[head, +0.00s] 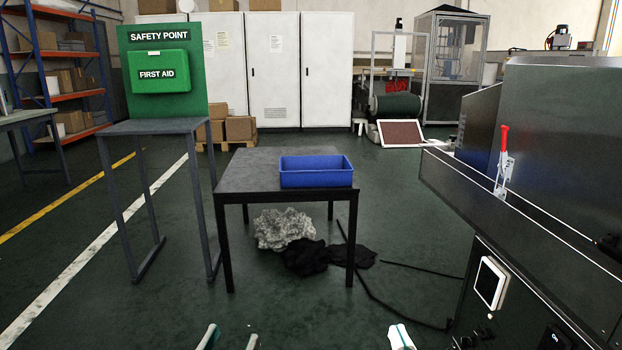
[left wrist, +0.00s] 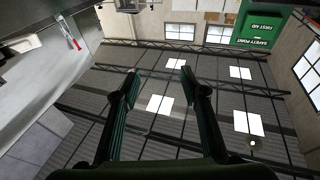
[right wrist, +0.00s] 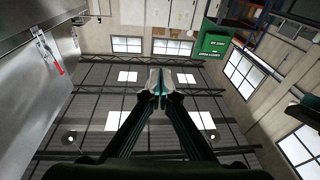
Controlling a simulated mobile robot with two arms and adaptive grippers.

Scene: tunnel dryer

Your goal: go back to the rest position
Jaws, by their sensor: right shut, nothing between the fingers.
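My left gripper (head: 231,339) shows at the bottom edge of the head view with its two fingertips apart. In the left wrist view its fingers (left wrist: 160,82) are spread with nothing between them. My right gripper (head: 401,337) shows at the bottom edge of the head view, right of centre, with its tips together. In the right wrist view the fingers (right wrist: 158,84) meet and hold nothing. Both wrist views look toward the ceiling. Both grippers are on the near side of the dark table and apart from it; only their tips show in the head view.
A dark table (head: 240,176) carries a blue bin (head: 316,180). Grey and dark cloth heaps (head: 284,229) lie beneath it. A metal machine (head: 540,240) with a red-handled clamp (head: 503,150) stands close on the right. A green first aid stand (head: 160,70) is left. Floor is clear at front left.

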